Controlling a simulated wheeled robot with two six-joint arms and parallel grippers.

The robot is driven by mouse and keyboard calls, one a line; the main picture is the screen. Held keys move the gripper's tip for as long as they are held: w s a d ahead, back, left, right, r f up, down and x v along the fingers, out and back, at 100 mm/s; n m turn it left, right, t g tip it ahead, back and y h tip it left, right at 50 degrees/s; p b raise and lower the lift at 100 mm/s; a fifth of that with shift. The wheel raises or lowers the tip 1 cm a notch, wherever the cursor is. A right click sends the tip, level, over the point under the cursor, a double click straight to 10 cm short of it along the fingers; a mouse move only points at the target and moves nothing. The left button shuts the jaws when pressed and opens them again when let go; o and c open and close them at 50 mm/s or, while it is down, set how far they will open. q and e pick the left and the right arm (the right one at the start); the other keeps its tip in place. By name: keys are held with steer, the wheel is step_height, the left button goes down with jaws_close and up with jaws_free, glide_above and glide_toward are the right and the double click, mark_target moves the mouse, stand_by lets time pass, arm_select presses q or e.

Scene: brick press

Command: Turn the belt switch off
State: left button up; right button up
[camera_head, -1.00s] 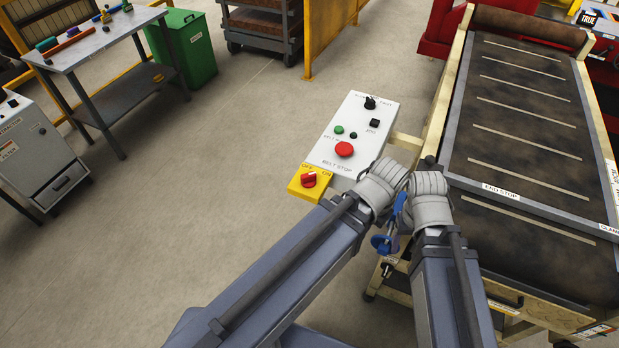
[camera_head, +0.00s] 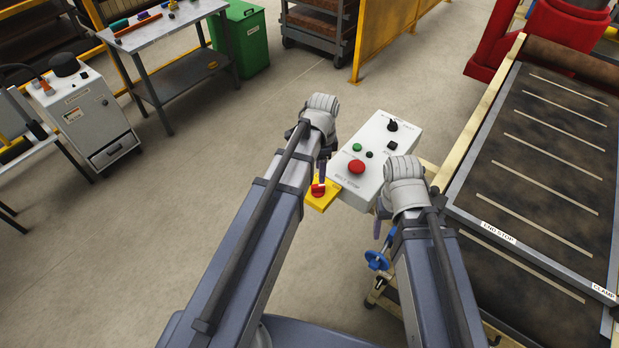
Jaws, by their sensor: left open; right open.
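The belt switch is a red rotary knob (camera_head: 318,191) on a yellow plate (camera_head: 325,200) at the lower left corner of the white control box (camera_head: 376,150). My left gripper (camera_head: 321,182) hangs down directly over the knob, its fingertips at or very near it. Its jaws are open; I cannot tell whether they touch the knob. The arm and gripper hide part of the plate, so its labels and the knob's setting cannot be read. My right gripper (camera_head: 378,229) is open and empty, low beside the box's right front corner, partly hidden by its own arm.
The box also carries a red belt stop button (camera_head: 356,167), a green button (camera_head: 357,147) and a black knob (camera_head: 393,126). A blue handwheel (camera_head: 376,260) is below my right gripper. The conveyor (camera_head: 552,150) stands at right. Floor left of the box is clear.

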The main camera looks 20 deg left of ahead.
mark_target(318, 186)
arm_select(q)
steer(key=shift+a, duration=0.25)
steer(key=shift+a+f, duration=0.1)
step_height(318, 186, down, 8)
steer(key=b, duration=0.8)
steer(key=shift+r, duration=0.2)
jaws_close()
